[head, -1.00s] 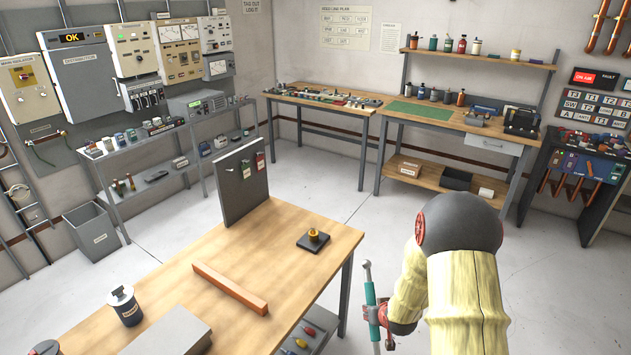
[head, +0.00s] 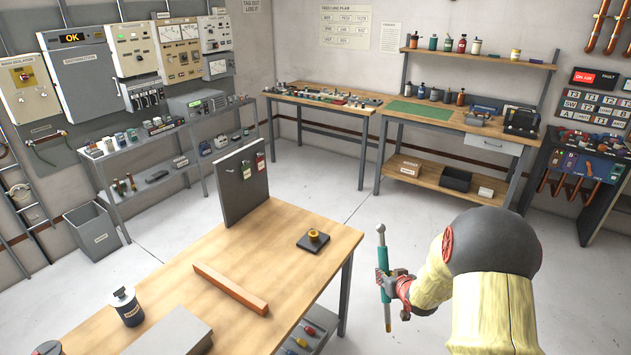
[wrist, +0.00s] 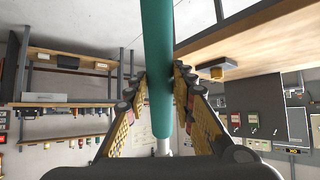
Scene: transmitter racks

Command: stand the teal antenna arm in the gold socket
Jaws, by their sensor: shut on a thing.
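The teal antenna arm (head: 382,268) is a slim upright rod with a silver ball-like top and a brassy lower end. My gripper (head: 392,285) is shut around its teal middle and holds it nearly upright, off the right edge of the wooden table. In the wrist view the teal rod (wrist: 157,60) runs between the two fingers. The gold socket (head: 313,235) sits on a dark square base near the table's far right corner, to the left of and apart from the rod. It also shows in the wrist view (wrist: 217,73).
On the wooden table (head: 275,290) are an orange-brown bar (head: 230,288), a dark canister (head: 126,307), a grey box (head: 170,334) and an upright dark panel (head: 240,185). The tabletop around the socket is clear. Open floor lies behind my gripper.

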